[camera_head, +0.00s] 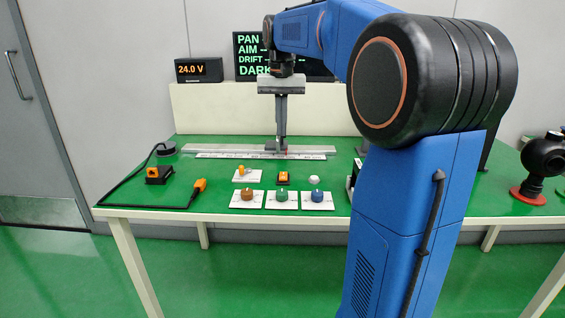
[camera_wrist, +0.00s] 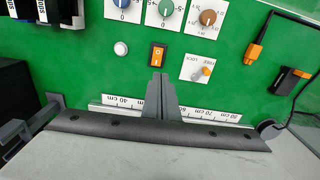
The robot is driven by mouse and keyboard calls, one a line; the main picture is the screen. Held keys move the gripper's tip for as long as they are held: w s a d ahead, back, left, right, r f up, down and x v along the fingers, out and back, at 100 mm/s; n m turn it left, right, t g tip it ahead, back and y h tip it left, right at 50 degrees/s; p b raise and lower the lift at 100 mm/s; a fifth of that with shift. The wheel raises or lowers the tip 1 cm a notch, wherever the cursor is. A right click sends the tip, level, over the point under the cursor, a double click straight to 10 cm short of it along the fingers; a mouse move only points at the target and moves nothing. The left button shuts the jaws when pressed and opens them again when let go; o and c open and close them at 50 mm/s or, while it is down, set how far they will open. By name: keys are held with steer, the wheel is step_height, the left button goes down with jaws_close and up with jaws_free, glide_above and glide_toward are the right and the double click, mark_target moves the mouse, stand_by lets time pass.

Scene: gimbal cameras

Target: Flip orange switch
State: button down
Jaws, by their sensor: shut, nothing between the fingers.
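The orange rocker switch (camera_head: 283,178) sits in a dark housing on the green bench, in the middle of the small panel group. In the wrist view the orange switch (camera_wrist: 158,55) shows an I mark and an O mark on its face. My gripper (camera_head: 281,149) points down over the ruler strip, behind the switch as the head camera sees it. In the wrist view my gripper (camera_wrist: 158,76) has its fingers together, with the tips just below the switch in the picture. No contact with the switch shows.
Close by are a white button (camera_wrist: 121,48), a lock plate with an orange lever (camera_wrist: 197,68), and brown (camera_head: 247,194), green (camera_head: 281,195) and blue (camera_head: 317,196) knobs. A cable with an orange plug (camera_head: 199,186) lies left. A rail (camera_head: 190,148) runs behind.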

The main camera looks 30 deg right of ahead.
mark_target(282, 173)
steer(key=shift+w+d+r, duration=0.25)
steer(key=shift+w+d, duration=0.6)
steer(key=shift+w, duration=0.15)
step_height(282, 173, down, 14)
steer(key=shift+f, duration=0.1)
steer(key=shift+w+g, duration=0.1)
steer(key=shift+g, duration=0.2)
steer(key=shift+f, duration=0.15)
stand_by(0.3)
steer(key=shift+r, duration=0.85)
